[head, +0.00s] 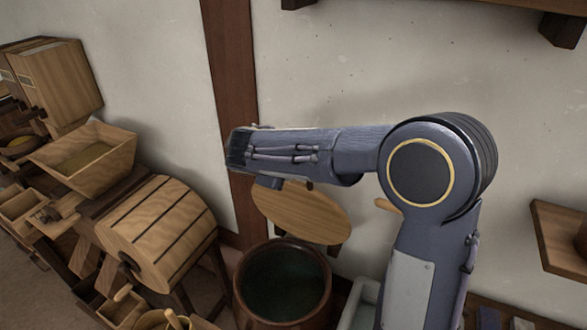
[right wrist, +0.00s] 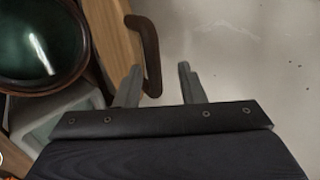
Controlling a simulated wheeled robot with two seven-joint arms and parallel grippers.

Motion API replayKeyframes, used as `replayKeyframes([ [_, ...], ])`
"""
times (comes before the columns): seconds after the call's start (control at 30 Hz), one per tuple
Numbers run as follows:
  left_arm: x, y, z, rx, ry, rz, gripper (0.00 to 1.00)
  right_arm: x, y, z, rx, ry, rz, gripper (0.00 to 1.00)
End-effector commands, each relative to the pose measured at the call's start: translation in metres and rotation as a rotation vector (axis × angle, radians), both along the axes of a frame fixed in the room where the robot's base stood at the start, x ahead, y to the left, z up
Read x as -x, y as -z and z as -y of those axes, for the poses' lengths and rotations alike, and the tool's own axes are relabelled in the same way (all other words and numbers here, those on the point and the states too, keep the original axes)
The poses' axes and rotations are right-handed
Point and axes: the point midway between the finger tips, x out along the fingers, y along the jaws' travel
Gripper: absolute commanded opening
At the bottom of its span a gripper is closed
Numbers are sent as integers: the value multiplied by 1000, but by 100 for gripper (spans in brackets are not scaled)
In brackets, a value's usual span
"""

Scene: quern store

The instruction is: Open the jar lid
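The brown jar (head: 237,292) stands with its mouth uncovered, showing a dark green inside; it also shows at the upper left of the right wrist view (right wrist: 84,62). The round wooden lid (head: 305,212) stands tilted up behind the jar, between it and the wall. In the right wrist view the lid (right wrist: 112,42) has a dark curved handle (right wrist: 150,45) on its wall side. My right gripper (right wrist: 157,78) is open, fingers apart. The handle's near end shows between the fingers, close to the left one; contact cannot be told. My right forearm hides the lid's top in the head view.
A wooden drum (head: 155,232) on a stand and a hopper box (head: 88,155) are left of the jar. A pale tub (head: 362,305) is right of it. The wall (head: 330,60) is close behind. A wall shelf (head: 560,235) is at the right.

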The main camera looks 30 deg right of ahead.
Motion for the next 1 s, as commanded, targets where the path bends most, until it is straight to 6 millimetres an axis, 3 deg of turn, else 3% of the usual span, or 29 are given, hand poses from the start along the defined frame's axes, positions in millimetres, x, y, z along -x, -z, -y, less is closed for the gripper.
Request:
replayKeyframes([
  [0.23,0,0,0,0,0,0,36,14,-23,-17,1,1,4,36],
  [0.77,0,0,0,0,0,0,36,16,-25,-19,-1,3,6,36],
  [0.87,0,1,0,0,0,0,36,23,-22,-14,-51,55,31,36],
  [1.0,0,7,0,0,0,0,36,56,-9,2,-289,313,154,36],
])
